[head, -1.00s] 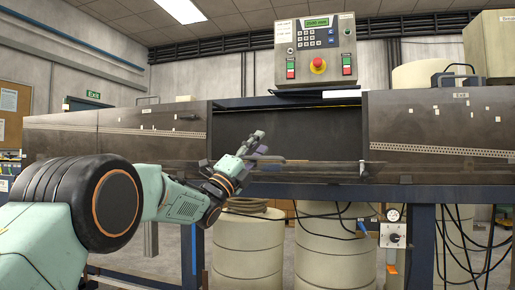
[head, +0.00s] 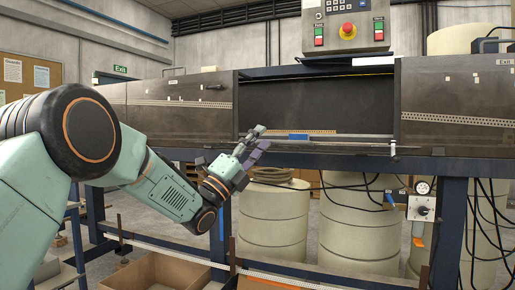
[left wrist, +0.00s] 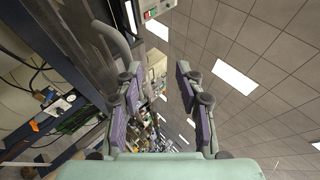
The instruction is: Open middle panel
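The laminating machine's middle section (head: 318,108) stands open in the head view, with its dark interior showing between the closed left panel (head: 180,112) and right panel (head: 450,105). A thin dark edge (head: 340,148) runs along the bottom of the opening; it may be the middle panel lowered and seen edge-on. My left gripper (head: 257,143) is at the lower left corner of the opening. In the left wrist view its two fingers (left wrist: 158,95) are apart with nothing between them. A curved grey bar (left wrist: 112,38) lies beyond the left finger; I cannot tell whether they touch. My right gripper is out of view.
A control box with a red stop button (head: 347,31) stands above the opening. Beige drums (head: 272,220) and hanging cables are under the machine. A blue leg (head: 448,230) is at the right, and cardboard boxes (head: 155,275) lie on the floor.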

